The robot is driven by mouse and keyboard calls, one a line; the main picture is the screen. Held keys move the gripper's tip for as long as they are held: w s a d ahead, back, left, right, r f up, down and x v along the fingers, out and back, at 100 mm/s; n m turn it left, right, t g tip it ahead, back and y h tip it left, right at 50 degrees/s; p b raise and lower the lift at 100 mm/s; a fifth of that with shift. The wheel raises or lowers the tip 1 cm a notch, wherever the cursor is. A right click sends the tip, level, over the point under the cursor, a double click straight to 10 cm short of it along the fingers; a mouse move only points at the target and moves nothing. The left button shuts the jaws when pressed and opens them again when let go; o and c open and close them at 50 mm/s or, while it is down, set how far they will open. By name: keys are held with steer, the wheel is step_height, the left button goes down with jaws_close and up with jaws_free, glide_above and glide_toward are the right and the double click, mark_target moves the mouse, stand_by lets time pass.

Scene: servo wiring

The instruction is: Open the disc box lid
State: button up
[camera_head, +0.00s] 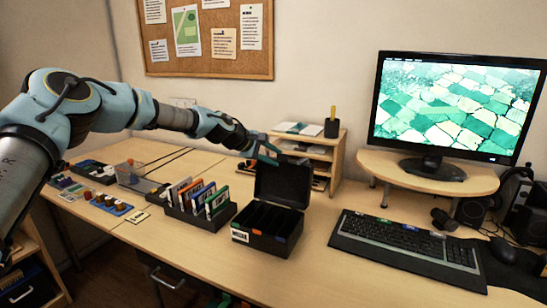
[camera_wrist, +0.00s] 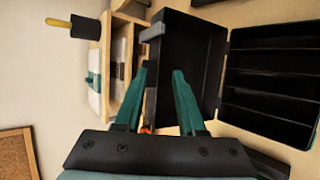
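The black disc box (camera_head: 268,240) stands on the desk with its lid (camera_head: 285,182) raised to about upright at the back. The wrist view shows the hollow inside of the lid (camera_wrist: 193,60) and the slotted box body (camera_wrist: 270,85), whose slots look empty. My gripper (camera_head: 270,147) is at the lid's upper left edge. In the wrist view my gripper (camera_wrist: 161,72) has its two teal fingers apart, with the lid's edge wall between them. The right finger overlaps the lid's hollow. Whether either finger touches the lid is unclear.
A rack of upright discs (camera_head: 198,200) stands just left of the box. A small wooden shelf (camera_head: 320,150) with a pen cup is behind the lid. The keyboard (camera_head: 405,245) and monitor (camera_head: 445,105) are to the right. The desk front between rack and box is bare.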

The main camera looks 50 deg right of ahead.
steer(key=b+v, duration=0.3)
steer(key=v, duration=0.7)
steer(key=shift+a+r+b, duration=0.2)
steer(key=shift+a+b, duration=0.1)
